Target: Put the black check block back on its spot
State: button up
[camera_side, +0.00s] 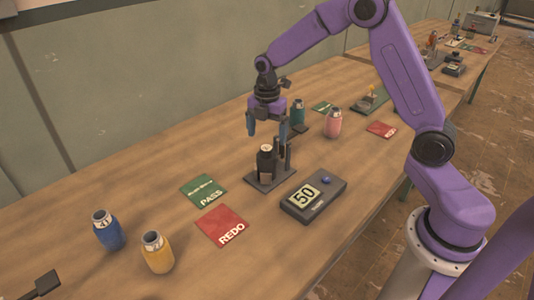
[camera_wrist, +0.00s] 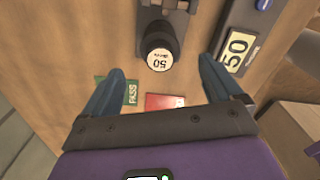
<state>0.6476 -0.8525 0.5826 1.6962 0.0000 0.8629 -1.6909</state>
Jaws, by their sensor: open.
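The black check block (camera_side: 266,160) stands upright on the dark base plate (camera_side: 262,184) of a small stand, beside its post. In the wrist view the block's pale round top (camera_wrist: 159,59) reads 50. My gripper (camera_side: 267,132) is open and empty, pointing down just above the block. In the wrist view its two fingers (camera_wrist: 160,78) are spread wide to either side of the block's line, apart from it. Whether the block sits fully on the base is hard to tell from these views.
A display box (camera_side: 313,195) reading 50 sits right of the stand. A green PASS card (camera_side: 204,190) and red REDO card (camera_side: 223,226) lie to its left. Blue (camera_side: 108,230) and yellow (camera_side: 157,252) canisters stand at front left; teal (camera_side: 297,112) and pink (camera_side: 333,123) ones behind.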

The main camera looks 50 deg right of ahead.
aim_at(268, 147)
notch_tip(268, 147, down, 8)
jog(key=shift+f, duration=0.1)
dwell(0.4)
jog(key=c, duration=1.4)
jog(key=shift+d, duration=0.15)
jog(key=shift+r, duration=6.55)
